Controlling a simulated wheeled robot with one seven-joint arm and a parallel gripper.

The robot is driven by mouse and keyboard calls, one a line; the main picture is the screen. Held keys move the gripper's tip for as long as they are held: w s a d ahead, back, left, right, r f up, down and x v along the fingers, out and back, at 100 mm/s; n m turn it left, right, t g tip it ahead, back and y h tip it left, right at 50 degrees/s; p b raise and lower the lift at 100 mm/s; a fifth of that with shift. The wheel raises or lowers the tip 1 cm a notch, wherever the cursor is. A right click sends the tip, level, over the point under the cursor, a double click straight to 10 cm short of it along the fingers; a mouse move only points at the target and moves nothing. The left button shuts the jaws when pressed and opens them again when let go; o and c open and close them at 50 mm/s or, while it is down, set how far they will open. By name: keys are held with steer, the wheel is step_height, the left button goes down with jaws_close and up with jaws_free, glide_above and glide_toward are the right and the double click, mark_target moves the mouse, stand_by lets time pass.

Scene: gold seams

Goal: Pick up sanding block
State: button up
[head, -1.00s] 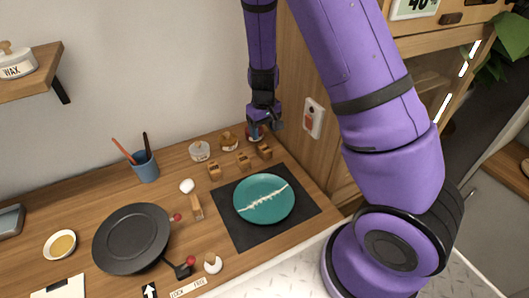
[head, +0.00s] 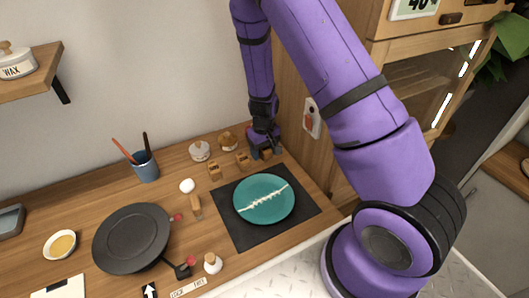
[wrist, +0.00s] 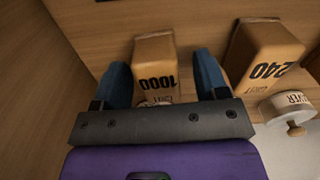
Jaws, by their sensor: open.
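Several tan sanding blocks stand in a row behind the teal plate. The rightmost sanding block (wrist: 154,62), marked GRIT 1000, lies between the two blue fingers of my gripper (wrist: 163,78) in the wrist view. My gripper is open, one finger on each side of the block; I cannot tell whether either touches it. In the head view my gripper (head: 263,150) is low at the right end of the row and mostly hides that block. The block marked 240 (wrist: 262,52) stands beside it, and the left block (head: 214,171) is farther along.
A teal plate (head: 264,212) with a pale seam lies on a dark mat (head: 231,236) in front. A lidded jar (head: 199,151) and an amber jar (head: 228,142) stand behind the blocks. A wooden cabinet side (head: 291,113) rises close on the right.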

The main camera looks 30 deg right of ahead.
steer(key=c, duration=1)
steer(key=shift+r, duration=0.1)
